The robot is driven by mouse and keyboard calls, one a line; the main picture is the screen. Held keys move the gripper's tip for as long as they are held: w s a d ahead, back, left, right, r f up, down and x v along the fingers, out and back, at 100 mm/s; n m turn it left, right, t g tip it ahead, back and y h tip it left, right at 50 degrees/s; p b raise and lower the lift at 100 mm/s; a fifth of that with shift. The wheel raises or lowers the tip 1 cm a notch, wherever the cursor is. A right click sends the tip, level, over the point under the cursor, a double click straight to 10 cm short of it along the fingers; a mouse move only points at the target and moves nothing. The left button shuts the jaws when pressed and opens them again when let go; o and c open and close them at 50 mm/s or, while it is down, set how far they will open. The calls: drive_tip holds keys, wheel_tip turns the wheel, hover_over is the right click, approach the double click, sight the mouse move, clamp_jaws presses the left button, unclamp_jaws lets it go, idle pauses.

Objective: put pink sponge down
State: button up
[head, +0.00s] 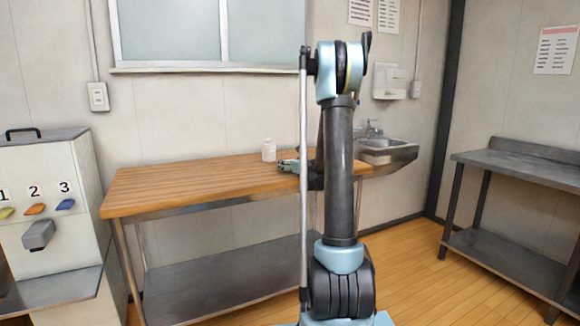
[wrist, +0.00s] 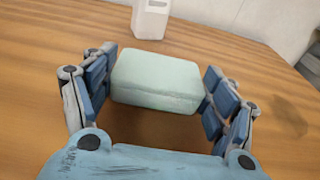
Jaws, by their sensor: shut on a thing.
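No pink sponge shows in either view. In the wrist view, my gripper (wrist: 157,72) is shut on a pale mint-green block (wrist: 155,78) with rounded edges, like a sponge. The block sits between the blue finger pads, close to the wooden tabletop (wrist: 45,40); I cannot tell whether it touches it. In the head view, my gripper (head: 288,166) is at the right part of the wooden table (head: 190,184), partly hidden by my arm. The block cannot be made out there.
A white bottle (head: 269,150) stands on the table near the gripper; it also shows just beyond the block in the wrist view (wrist: 150,20). A sink (head: 385,150) is to the right. A dispenser with numbered slots (head: 45,185) stands left. The table's left part is clear.

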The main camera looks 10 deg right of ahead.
drive_tip(key=shift+f, duration=0.3)
drive_tip(key=o, duration=0.7)
